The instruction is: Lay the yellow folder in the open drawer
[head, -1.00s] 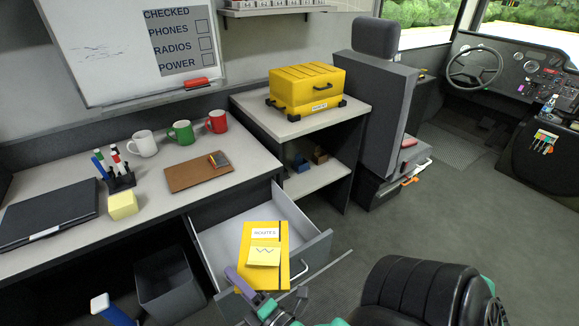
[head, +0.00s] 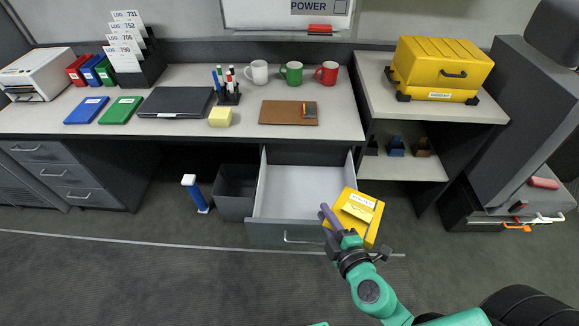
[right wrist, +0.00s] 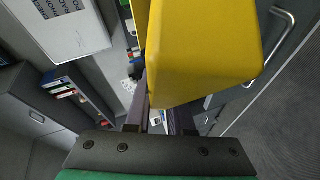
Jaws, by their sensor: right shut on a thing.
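The yellow folder (head: 368,222), with a white label and a yellow sticky note, is held tilted at the front right corner of the open drawer (head: 300,182). It overlaps the drawer's right side in the head view; its exact height is unclear. My right gripper (head: 330,216) is shut on the folder's left edge. In the right wrist view the folder (right wrist: 205,50) fills the upper middle, close to the camera, and hides much behind it. The drawer is pulled out under the desk and its visible floor is bare. My left gripper is not in view.
The desk (head: 345,125) above the drawer carries mugs, a brown clipboard (head: 288,113) and a pen holder. A grey bin (head: 236,190) stands left of the drawer. A shelf unit with a yellow case (head: 440,68) stands to the right. The floor in front is clear.

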